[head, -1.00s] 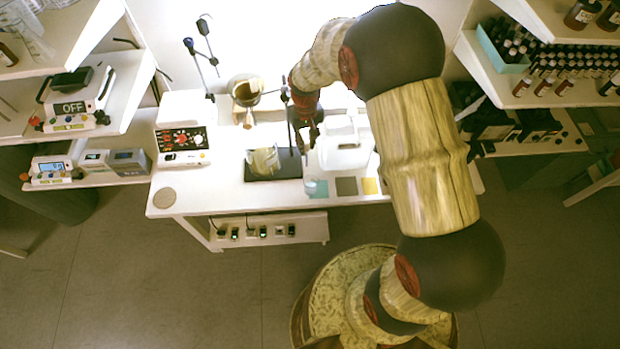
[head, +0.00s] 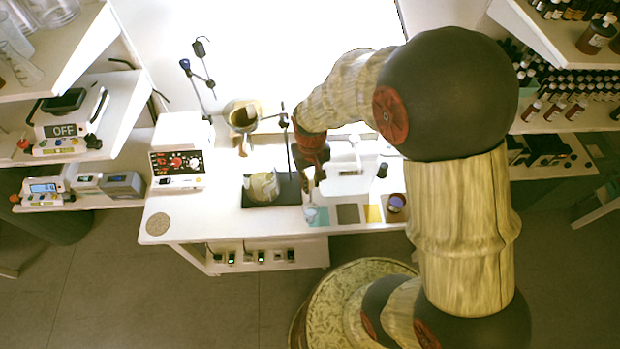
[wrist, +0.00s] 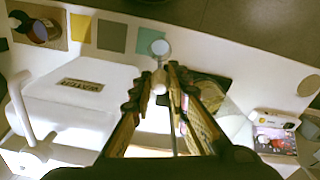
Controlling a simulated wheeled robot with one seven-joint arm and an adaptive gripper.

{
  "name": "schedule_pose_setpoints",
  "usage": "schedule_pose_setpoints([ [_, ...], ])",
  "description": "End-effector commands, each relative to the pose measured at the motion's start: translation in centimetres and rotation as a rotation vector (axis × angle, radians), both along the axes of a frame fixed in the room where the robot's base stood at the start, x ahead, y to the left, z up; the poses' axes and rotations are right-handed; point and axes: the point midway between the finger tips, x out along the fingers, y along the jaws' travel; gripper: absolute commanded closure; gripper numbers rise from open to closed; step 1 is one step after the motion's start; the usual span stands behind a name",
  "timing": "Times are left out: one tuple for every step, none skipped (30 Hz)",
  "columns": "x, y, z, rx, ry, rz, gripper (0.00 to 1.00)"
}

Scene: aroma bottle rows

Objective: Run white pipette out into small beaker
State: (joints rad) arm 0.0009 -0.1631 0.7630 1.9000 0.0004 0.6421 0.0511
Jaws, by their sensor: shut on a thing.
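My gripper (head: 310,182) is over the bench between the dark mat and the white box. In the wrist view my gripper (wrist: 160,82) points towards the colored squares, its fingers shut on the white pipette (wrist: 160,76). The small clear beaker (head: 318,214) stands on the teal square near the bench's front edge. In the wrist view a round clear rim, likely the small beaker (wrist: 160,47), shows just beyond the fingertips. Whether the pipette's tip is inside it, I cannot tell.
A white lidded box (head: 347,178) stands right of my gripper. A larger beaker (head: 263,186) sits on a dark plate to the left. A stand holds a brown funnel (head: 243,117) behind. A dark jar (head: 396,203) stands at the front right.

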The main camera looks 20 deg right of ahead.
Motion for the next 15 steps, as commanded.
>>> schedule_pose_setpoints([
  [0.0,0.0,0.0,0.0,0.0,0.0,0.9],
  [0.0,0.0,0.0,0.0,0.0,0.0,0.9],
  [0.0,0.0,0.1,0.0,0.001,0.0,0.9],
  [0.0,0.0,0.0,0.0,0.001,0.0,0.9],
  [0.0,0.0,-0.1,0.0,0.0,0.0,0.9],
  [0.0,0.0,-0.3,0.0,0.0,0.0,0.9],
  [0.0,0.0,-0.4,0.0,0.0,0.0,0.9],
  [0.0,0.0,-0.6,0.0,0.0,0.0,0.9],
  [0.0,0.0,-0.8,0.0,0.0,0.0,0.9],
  [0.0,0.0,-0.9,0.0,0.0,0.0,0.9],
  [0.0,0.0,-1.1,0.0,0.0,0.0,0.9],
  [0.0,0.0,-1.3,0.0,0.0,0.0,0.9],
  [0.0,0.0,-1.5,0.0,0.0,-0.001,0.9],
  [0.0,0.0,-1.7,0.0,0.0,-0.001,0.9],
  [0.0,0.0,-1.9,0.0,0.0,-0.001,0.9],
])
